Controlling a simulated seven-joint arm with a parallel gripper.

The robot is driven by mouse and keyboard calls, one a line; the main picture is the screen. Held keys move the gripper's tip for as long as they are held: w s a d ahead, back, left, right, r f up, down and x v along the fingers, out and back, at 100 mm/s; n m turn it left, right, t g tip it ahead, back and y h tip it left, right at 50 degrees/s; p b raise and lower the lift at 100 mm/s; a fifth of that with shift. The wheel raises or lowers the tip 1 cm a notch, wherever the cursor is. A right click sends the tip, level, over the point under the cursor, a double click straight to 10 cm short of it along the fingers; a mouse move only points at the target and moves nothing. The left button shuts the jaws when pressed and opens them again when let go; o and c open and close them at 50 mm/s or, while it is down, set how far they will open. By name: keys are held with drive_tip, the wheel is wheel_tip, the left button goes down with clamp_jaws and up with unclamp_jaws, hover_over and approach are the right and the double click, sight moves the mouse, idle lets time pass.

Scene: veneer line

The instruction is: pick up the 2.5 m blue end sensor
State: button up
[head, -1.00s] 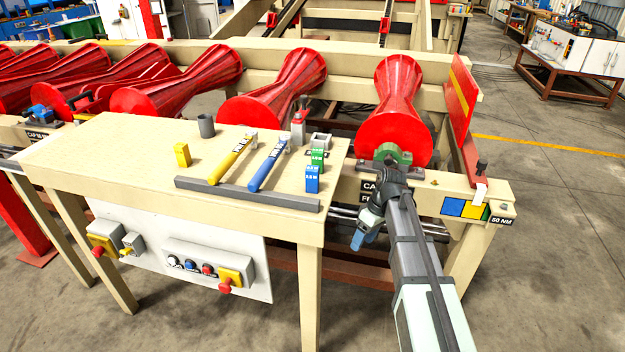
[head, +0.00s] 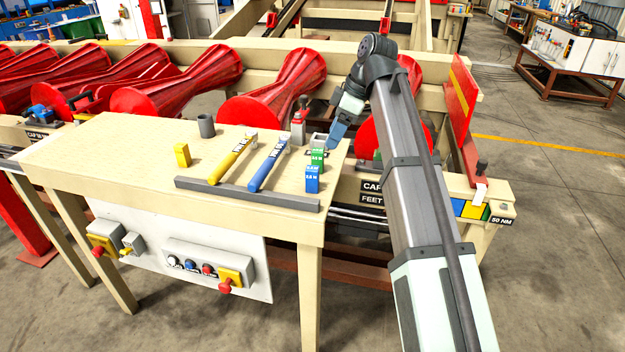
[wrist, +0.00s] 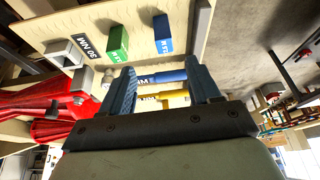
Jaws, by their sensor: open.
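In the wrist view the blue block (wrist: 163,33) is near the top. A green block (head: 317,158) stands just behind it. My gripper (head: 335,137) is above the table's right edge, behind and to the right of the blue block and apart from it. In the wrist view its two blue fingers (wrist: 162,85) are spread with nothing held between them.
A blue wrench (head: 268,167), a yellow wrench (head: 232,160) and a yellow block (head: 182,155) lie to the left. A grey bar (head: 245,194) runs along the front. A grey socket (head: 320,140) and a red-and-grey piece (head: 298,128) stand behind. Red rollers (head: 290,85) are beyond.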

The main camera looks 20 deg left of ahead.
sight(313, 168)
drive_tip(key=x, duration=0.7)
drive_tip(key=shift+s+a+f, duration=0.2)
drive_tip(key=shift+a, duration=0.3)
drive_tip(key=shift+x, duration=2.65)
drive_tip(key=shift+s, duration=0.15)
drive_tip(key=shift+c, duration=0.3)
drive_tip(key=c, duration=1)
drive_tip(key=shift+r, duration=0.1)
drive_tip(key=shift+r, duration=0.1)
